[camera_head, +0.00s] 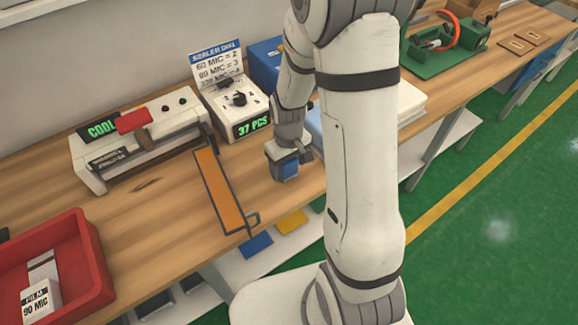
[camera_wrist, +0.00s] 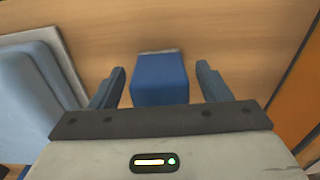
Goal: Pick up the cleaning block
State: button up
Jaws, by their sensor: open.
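The cleaning block (camera_wrist: 159,80) is a small blue block with a greyish far edge, seen on the wooden table in the wrist view. It lies between the two fingers of my gripper (camera_wrist: 160,87), with a gap visible on each side. The fingers are open. In the head view my gripper (camera_head: 288,168) points down near the table's front edge, and the blue block (camera_head: 290,170) shows at its fingers, partly covered by them.
A sealer (camera_head: 150,140) with a red handle stands left, beside a dial box (camera_head: 240,105). An orange strip (camera_head: 218,190) lies left of my gripper. A red tray (camera_head: 95,265) is at front left. A pale blue stacked pad (camera_wrist: 40,85) lies close on the left in the wrist view.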

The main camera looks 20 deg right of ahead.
jog(key=shift+c, duration=0.3)
jog(key=c, duration=1.1)
jog(key=shift+r, duration=0.15)
